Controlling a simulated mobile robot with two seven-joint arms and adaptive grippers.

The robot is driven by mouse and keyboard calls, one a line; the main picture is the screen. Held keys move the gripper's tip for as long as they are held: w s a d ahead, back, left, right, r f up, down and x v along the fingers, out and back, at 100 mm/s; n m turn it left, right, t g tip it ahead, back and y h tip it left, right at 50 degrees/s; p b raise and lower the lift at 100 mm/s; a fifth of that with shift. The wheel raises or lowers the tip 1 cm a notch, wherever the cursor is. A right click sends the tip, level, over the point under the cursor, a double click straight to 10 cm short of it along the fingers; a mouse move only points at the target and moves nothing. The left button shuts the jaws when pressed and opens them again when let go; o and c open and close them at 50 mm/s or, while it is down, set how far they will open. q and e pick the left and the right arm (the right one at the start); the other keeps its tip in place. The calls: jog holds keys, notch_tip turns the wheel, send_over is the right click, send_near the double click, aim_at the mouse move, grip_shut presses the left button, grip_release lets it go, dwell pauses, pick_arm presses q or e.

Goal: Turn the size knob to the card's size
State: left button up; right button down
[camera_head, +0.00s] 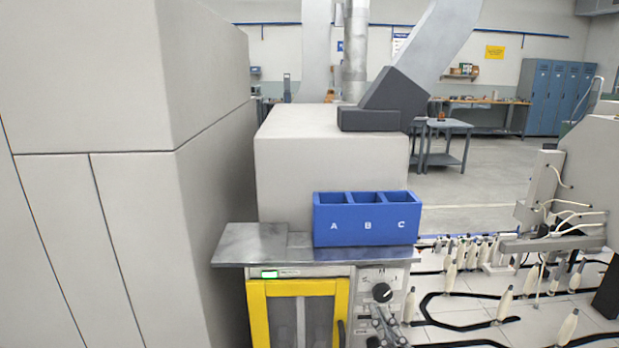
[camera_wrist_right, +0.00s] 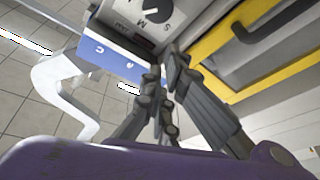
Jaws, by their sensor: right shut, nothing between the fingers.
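The size knob (camera_head: 382,292) is a round black dial on the grey front panel, with an M printed above it. In the right wrist view the knob (camera_wrist_right: 157,10) is cut by the top edge, with an S beside it; its exact setting is hard to read. My right gripper (camera_head: 382,322) is shut and empty, just below the knob and apart from it in the picture. Its dark fingers (camera_wrist_right: 166,80) also show in the right wrist view, close together. I cannot make out a size card. My left gripper is out of view.
A blue bin (camera_head: 365,239) with compartments A, B and C stands on the metal top (camera_head: 236,245) above the panel. A yellow-framed door (camera_head: 257,318) is left of the knob. Tall grey cabinets fill the left. A machine with bobbins stands at right.

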aim_at(382, 293)
jog(key=d+f+m+g+h, duration=0.2)
jog(key=d+f+m+h, duration=0.1)
jog(key=d+f+h, duration=0.25)
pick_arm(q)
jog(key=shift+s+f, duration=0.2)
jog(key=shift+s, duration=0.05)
pick_arm(e)
jog(key=w, duration=0.7)
jog(key=shift+w+a+r+n+y, duration=0.15)
jog(key=shift+w+a+n+y, duration=0.2)
jog(key=shift+a+n, duration=0.05)
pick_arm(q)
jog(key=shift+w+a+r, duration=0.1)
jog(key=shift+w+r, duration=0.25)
pick_arm(e)
jog(key=shift+r, duration=0.15)
